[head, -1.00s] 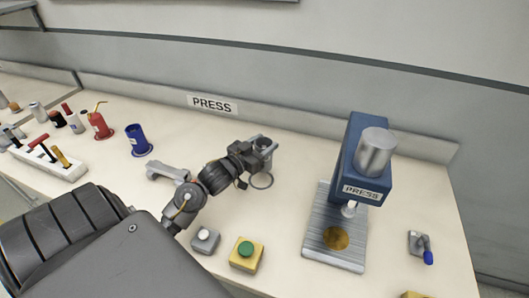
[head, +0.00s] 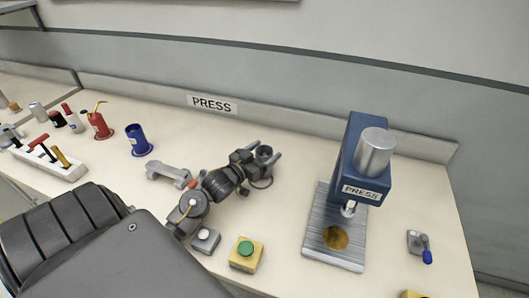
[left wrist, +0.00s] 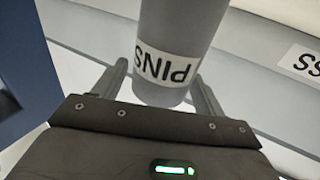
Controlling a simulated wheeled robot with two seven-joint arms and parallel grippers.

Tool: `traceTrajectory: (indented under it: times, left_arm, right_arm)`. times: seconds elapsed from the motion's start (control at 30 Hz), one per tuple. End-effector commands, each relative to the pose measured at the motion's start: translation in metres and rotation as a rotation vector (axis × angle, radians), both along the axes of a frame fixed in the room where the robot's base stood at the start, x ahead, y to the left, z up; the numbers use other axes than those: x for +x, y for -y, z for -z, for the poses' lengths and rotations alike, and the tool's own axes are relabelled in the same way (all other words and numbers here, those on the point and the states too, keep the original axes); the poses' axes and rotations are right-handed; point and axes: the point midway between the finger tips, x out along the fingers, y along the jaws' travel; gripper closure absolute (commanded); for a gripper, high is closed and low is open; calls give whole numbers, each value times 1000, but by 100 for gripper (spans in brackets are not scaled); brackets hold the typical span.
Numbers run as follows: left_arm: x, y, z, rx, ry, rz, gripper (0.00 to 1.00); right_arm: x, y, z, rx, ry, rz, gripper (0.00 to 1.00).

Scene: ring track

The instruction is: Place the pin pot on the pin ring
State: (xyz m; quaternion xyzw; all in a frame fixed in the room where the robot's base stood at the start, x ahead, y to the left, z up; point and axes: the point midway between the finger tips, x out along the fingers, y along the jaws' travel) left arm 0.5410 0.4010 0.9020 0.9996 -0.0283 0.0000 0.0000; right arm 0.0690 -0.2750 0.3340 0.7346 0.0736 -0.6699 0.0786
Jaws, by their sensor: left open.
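The pin pot (head: 264,153) is a grey cylinder with an open top, standing upright at the middle of the table. In the left wrist view the pot (left wrist: 180,45) shows a white PINS label. My left gripper (head: 266,156) is open, with one finger on each side of the pot; contact with the fingers cannot be told. The pin ring (head: 262,187) is a thin dark ring on the table, with only its near edge showing below the pot and gripper. The pot's foot is hidden, so its exact seating in the ring cannot be told. My right gripper is out of view.
A blue press (head: 362,155) stands to the right. A green-button box (head: 246,254) and a grey button box (head: 206,240) are in front. The table behind the pot is clear.

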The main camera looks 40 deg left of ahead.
Motion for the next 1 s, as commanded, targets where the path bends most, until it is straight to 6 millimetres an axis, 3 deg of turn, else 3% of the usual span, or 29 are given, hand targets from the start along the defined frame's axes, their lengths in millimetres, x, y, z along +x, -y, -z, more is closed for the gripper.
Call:
traceTrajectory:
  times: [0.17,0.7,1.0]
  left_arm:
    - [-2,0,-2,0,0,0,28]
    - [-100,-6,0,-1,-3,0,28]
    - [-120,-7,-2,0,0,0,28]
  right_arm:
    - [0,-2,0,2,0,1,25]
    - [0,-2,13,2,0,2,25]
    - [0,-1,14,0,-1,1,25]
